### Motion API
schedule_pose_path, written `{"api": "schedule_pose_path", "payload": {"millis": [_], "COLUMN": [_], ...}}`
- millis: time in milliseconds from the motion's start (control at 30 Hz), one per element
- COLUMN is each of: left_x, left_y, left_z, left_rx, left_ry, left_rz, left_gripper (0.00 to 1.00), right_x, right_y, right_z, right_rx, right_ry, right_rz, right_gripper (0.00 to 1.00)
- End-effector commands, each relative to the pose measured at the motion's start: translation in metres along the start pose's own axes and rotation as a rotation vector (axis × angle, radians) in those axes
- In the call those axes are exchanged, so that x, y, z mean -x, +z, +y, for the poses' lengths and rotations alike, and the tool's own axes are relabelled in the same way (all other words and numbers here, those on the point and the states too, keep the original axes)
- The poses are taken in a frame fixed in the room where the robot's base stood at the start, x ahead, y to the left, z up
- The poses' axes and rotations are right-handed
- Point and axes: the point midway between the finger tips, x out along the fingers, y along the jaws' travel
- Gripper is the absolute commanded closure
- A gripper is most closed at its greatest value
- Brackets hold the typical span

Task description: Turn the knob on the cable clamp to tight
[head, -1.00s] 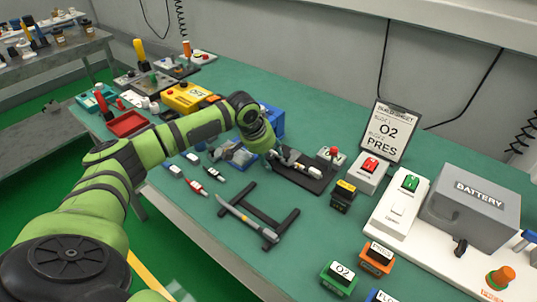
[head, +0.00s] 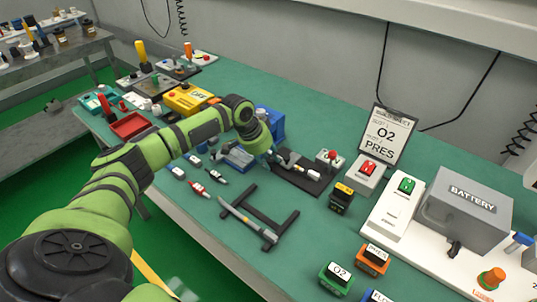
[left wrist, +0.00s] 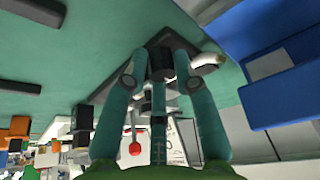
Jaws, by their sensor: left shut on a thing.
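The cable clamp is a dark base plate (head: 311,185) on the green bench, with a pale cylindrical part (head: 304,172) lying along it. My left gripper (head: 275,158) is low over the plate's left end. In the left wrist view its teal fingers (left wrist: 160,78) close around a small dark knob (left wrist: 160,62) above the dark plate. The fingers are shut on this knob. Any tight or loose marking on it is hidden. My right gripper is not in view.
A red-knobbed box (head: 330,158) stands just right of the clamp, and a blue bin (head: 270,120) behind my gripper. A sign (head: 384,138) and battery (head: 470,205) stand to the right.

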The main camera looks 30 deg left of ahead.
Motion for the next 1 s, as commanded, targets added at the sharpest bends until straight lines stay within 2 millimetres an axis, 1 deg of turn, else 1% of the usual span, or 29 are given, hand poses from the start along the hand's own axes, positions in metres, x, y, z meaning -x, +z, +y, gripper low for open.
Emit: {"api": "schedule_pose_path", "payload": {"millis": [33,200,500,533,567,1000], "left_x": [0.0042,0.0043,0.0050,0.0050,0.0051,0.0017], "left_y": [-0.0053,-0.0057,-0.0065,-0.0066,-0.0066,-0.0028], "left_z": [-0.0037,-0.0047,-0.0048,-0.0048,-0.0048,-0.0019], "left_rx": [-0.022,-0.076,-0.081,-0.081,-0.081,-0.080], "left_ry": [0.003,0.021,0.021,0.021,0.021,0.028], "left_rz": [0.015,0.017,0.019,0.019,0.019,0.007], "left_gripper": [1.00,1.00,1.00,0.60,0.51,0.51], "right_x": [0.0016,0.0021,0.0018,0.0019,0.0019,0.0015], "right_y": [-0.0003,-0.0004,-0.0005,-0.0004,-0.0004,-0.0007], "right_z": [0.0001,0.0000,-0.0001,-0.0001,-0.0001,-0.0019], "right_rx": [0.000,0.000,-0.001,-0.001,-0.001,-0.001], "right_ry": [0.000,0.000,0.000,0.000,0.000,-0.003], "right_rz": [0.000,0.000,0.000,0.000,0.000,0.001], "right_gripper": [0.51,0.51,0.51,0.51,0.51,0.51]}}
